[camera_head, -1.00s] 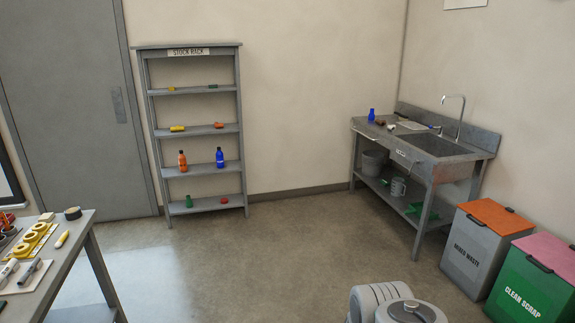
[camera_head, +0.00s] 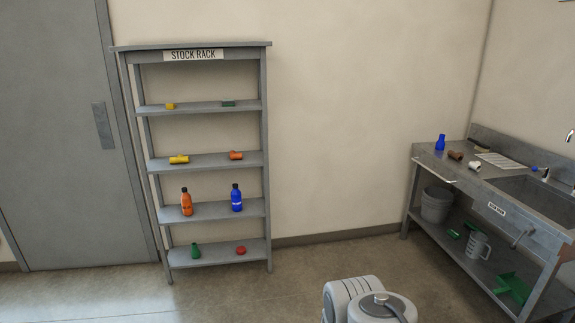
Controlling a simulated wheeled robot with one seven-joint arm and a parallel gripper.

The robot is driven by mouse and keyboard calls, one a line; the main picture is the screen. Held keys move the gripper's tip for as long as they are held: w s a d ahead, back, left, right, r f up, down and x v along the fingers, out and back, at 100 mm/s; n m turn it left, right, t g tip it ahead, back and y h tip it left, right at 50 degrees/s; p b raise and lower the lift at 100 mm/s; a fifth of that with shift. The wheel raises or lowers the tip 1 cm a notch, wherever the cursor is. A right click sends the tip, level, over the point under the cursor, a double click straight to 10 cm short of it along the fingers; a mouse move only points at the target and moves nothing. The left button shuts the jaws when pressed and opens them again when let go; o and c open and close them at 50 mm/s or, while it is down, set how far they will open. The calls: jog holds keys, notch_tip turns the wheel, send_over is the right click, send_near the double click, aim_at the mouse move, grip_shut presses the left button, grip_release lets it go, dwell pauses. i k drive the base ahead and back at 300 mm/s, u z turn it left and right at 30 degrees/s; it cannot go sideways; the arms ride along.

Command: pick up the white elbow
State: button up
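A small white piece (camera_head: 475,166) that looks like the white elbow lies on the metal sink bench at the right, in the head view. It lies near the left end of the worktop, left of the basin. A brown fitting (camera_head: 455,155) lies just left of it. A blue bottle (camera_head: 440,142) stands further back. My gripper is not in view. Only a grey and white part of my arm shows at the bottom centre, well apart from the bench.
The sink bench (camera_head: 433,175) has a lower shelf with a bucket (camera_head: 435,204), a jug (camera_head: 478,245) and a green dustpan (camera_head: 513,289). A stock rack (camera_head: 217,162) with bottles and fittings stands against the wall. The floor between rack and bench is clear.

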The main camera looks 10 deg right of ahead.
aim_at(476, 167)
jog(key=z, duration=0.1)
jog(key=i, duration=2.55)
jog(key=z, duration=0.8)
jog(key=i, duration=2.1)
jog(key=z, duration=1.2)
jog(key=i, duration=1.2)
jog(key=z, duration=0.35)
